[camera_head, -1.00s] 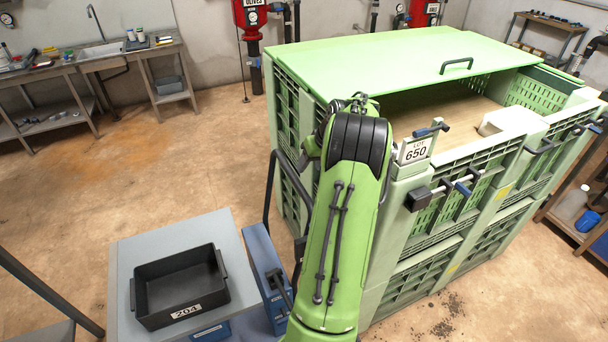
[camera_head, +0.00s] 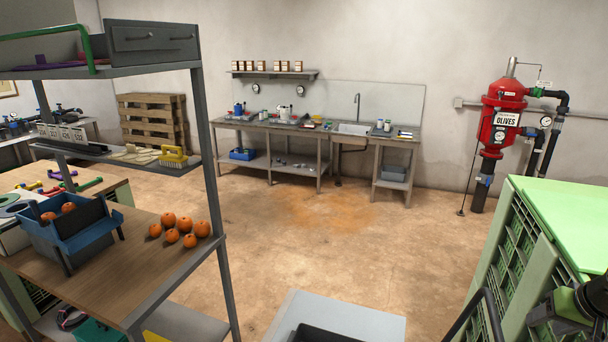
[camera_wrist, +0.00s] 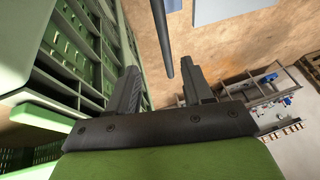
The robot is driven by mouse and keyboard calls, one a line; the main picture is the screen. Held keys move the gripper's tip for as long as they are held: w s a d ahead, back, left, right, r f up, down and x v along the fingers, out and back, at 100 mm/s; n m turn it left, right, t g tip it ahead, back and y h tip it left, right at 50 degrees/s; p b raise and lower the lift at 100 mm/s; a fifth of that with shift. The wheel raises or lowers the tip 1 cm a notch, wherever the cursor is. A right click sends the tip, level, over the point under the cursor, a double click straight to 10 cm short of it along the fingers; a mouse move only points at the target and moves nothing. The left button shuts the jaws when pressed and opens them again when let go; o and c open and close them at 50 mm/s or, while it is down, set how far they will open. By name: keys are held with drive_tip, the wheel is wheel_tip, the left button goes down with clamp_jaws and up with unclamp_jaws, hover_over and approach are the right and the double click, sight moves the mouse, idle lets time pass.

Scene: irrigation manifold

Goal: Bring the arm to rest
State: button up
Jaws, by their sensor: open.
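My gripper (camera_wrist: 160,90) shows in the wrist view with its two dark fingers apart and nothing between them. It hangs beside the slatted wall of a green crate (camera_wrist: 62,45), which fills the left of that view. In the head view only a green and black piece of my arm shows at the lower right corner, in front of the green crate (camera_head: 545,225). My gripper itself is not visible in the head view.
A dark rail (camera_wrist: 163,35) runs near my fingertips. A grey tabletop (camera_head: 355,318) with a black bin (camera_head: 320,334) stands at the bottom of the head view. A shelf rack (camera_head: 212,180) with oranges (camera_head: 172,234) is at left. Open floor (camera_head: 290,225) leads to a sink bench (camera_head: 345,137).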

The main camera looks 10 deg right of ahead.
drive_tip(key=w+a+r+n, duration=0.1)
drive_tip(key=w+a+r, duration=0.2)
drive_tip(key=a, duration=0.6)
drive_tip(key=w+a+r+n, duration=0.2)
drive_tip(key=a+r, duration=0.1)
drive_tip(key=a, duration=0.6)
drive_tip(key=w+a+r+n, duration=0.1)
drive_tip(key=w+a+r, duration=0.25)
drive_tip(key=a, duration=0.65)
drive_tip(key=s+a+f+n, duration=0.2)
drive_tip(key=s+a+n, duration=0.1)
drive_tip(key=s+a, duration=1.2)
drive_tip(key=shift+s+a+f+t+y, duration=0.3)
drive_tip(key=shift+s+a+f+y, duration=0.1)
drive_tip(key=shift+a, duration=0.4)
drive_tip(key=shift+r, duration=0.1)
